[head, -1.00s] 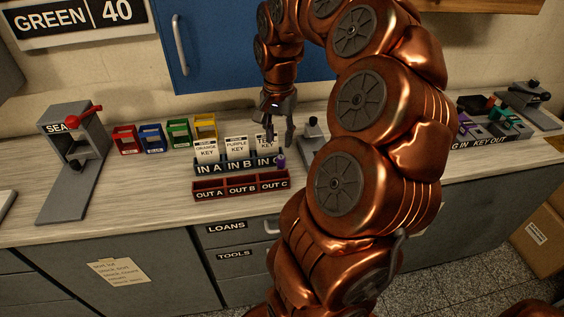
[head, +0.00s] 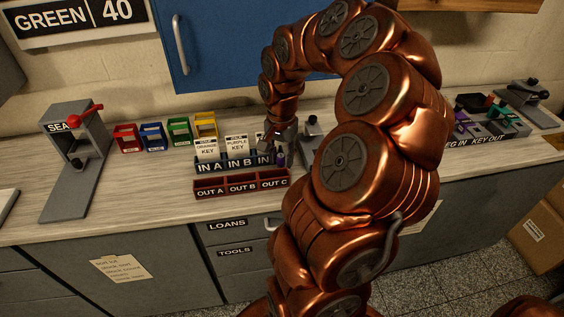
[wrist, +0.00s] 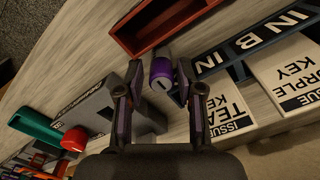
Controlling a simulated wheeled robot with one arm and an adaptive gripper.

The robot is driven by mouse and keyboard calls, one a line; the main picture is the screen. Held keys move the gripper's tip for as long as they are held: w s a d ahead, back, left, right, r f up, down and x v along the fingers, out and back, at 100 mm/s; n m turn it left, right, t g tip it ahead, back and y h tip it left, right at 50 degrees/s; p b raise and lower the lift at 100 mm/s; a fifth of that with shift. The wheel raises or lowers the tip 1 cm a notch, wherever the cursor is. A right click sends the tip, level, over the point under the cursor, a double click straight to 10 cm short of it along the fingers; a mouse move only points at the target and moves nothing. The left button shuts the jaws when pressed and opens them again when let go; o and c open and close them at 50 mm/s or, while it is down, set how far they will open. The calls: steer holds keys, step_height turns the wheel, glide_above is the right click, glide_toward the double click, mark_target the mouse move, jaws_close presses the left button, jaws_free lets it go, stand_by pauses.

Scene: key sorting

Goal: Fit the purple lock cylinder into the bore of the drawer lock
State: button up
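The purple lock cylinder (head: 281,160) stands upright at the right end of the IN tray, by the IN C label. In the wrist view the cylinder (wrist: 161,73) lies between the tips of my gripper (wrist: 160,82), which is open with a finger on each side. A gap shows between each finger and the cylinder; whether either touches is hard to tell. In the head view my gripper (head: 279,150) is low over the IN C end. The LOANS drawer (head: 236,227) is below the counter edge. No lock bore can be made out; my arm hides part of the drawer fronts.
The red OUT tray (head: 240,192) is in front of the IN tray (head: 222,168). Issue cards (wrist: 285,75) stand behind the IN labels. A grey device (wrist: 95,112) with a red knob is beside my gripper. Coloured holders (head: 152,138) are left; counter between is clear.

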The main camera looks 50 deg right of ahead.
jaws_close()
stand_by(0.4)
